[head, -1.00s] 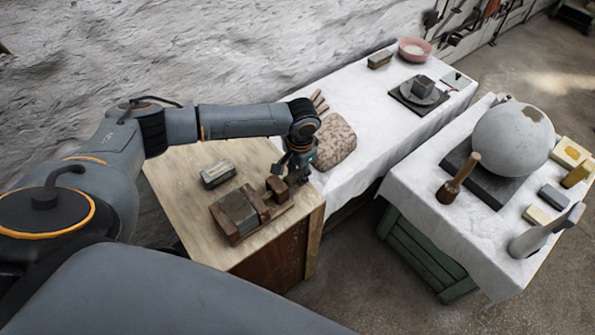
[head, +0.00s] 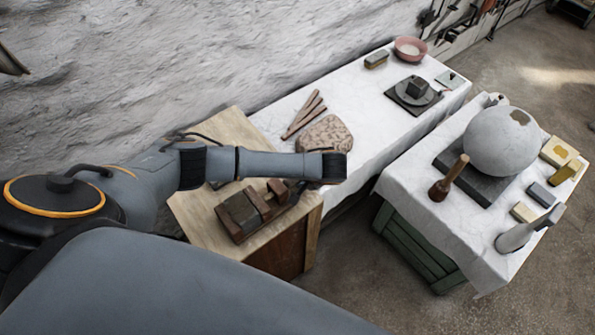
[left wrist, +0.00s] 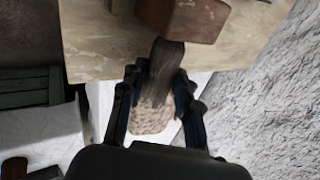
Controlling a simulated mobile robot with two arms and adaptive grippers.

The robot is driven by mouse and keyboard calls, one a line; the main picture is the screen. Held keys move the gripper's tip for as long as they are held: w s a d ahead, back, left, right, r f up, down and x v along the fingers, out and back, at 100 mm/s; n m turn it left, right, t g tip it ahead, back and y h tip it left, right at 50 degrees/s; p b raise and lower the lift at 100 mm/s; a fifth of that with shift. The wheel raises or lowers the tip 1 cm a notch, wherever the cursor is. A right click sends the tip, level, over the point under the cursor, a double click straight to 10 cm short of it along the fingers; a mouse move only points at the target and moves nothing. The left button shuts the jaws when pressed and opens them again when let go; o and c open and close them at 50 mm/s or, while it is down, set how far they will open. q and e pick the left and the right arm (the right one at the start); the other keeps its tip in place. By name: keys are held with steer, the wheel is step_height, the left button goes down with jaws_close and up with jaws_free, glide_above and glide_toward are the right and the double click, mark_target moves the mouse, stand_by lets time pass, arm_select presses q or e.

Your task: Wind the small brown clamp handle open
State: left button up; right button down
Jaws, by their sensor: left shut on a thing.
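The wooden clamp (head: 254,208) lies on the wooden bench, with a grey block (head: 237,209) between its brown parts. A brown end block (head: 278,187) stands at its right end. In the left wrist view a reddish-brown block (left wrist: 185,18) shows at the top, and the small brown clamp handle (left wrist: 166,58) runs down from it between my fingers. My left gripper (left wrist: 160,80) is shut on this handle. In the head view the left gripper (head: 296,192) is mostly hidden under my wrist, and the handle cannot be made out.
The bench top (head: 195,212) is bare around the clamp's left side. Behind the gripper, a white-covered table (head: 365,115) carries a speckled lump (head: 326,134) and several brown sticks (head: 303,117). Another table at right holds a large plaster sphere (head: 500,141).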

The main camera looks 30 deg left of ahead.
arm_select(q)
steer(key=shift+d+t+y, duration=0.15)
steer(key=shift+t+y, duration=0.15)
steer(key=shift+y, duration=0.2)
steer(key=o, duration=1.1)
steer(key=shift+f, duration=0.1)
steer(key=shift+o, duration=0.2)
steer(key=v, duration=1.2)
steer(key=shift+d, duration=0.1)
